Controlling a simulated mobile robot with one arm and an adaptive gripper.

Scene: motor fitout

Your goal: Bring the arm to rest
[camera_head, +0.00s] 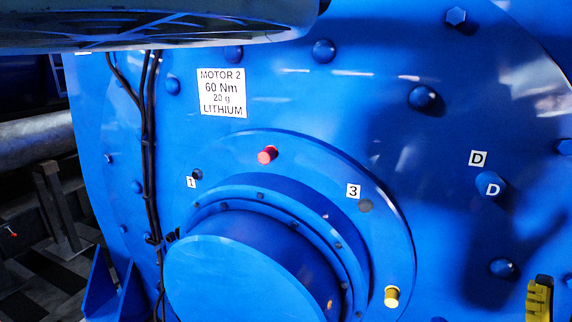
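My gripper is not visible in the head view. A dark, glossy rounded part that looks like one of my arm links crosses the top left. A large blue motor (330,100) fills most of the view. A red plug (267,155) and a yellow plug (392,297) sit on the round flange. The dark spots beside tags 1 (191,182) and 3 (353,191) look like open holes.
A blue shaft cover (235,270) juts out at the lower middle. Black cables (150,150) run down the left side. A blue knob marked D (491,186) is at right, and a yellow object (539,298) is at lower right. Pipes and a dark floor lie far left.

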